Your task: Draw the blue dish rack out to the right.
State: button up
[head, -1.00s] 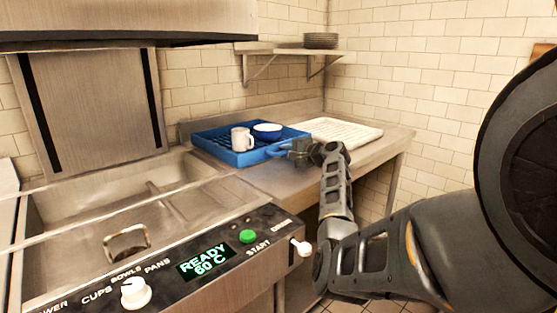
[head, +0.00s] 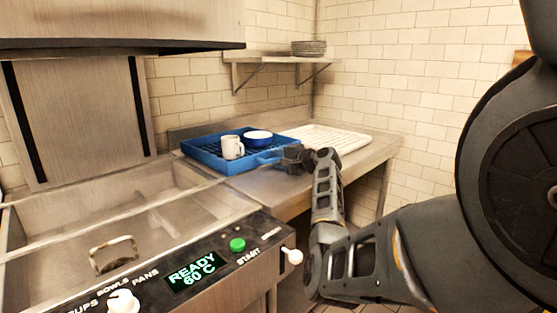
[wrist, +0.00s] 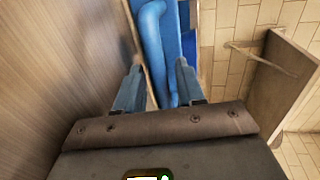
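My gripper (head: 281,157) is at this handle, reaching in from the right. In the wrist view the blue handle (wrist: 157,45) runs between the two fingers of my gripper (wrist: 160,80). The fingers stand apart, with a gap seen beside the handle on the left. The fingertips are small and hard to make out in the head view.
A pale ribbed drainboard (head: 335,139) lies right of the rack on the counter (head: 290,187). A wall shelf (head: 280,59) with stacked dark plates (head: 315,48) is above. A steel washing unit with a control panel (head: 190,272) stands at the left front.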

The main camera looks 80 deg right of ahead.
jog(key=v, duration=0.7)
jog(key=shift+s+a, duration=0.15)
jog(key=shift+s, duration=0.15)
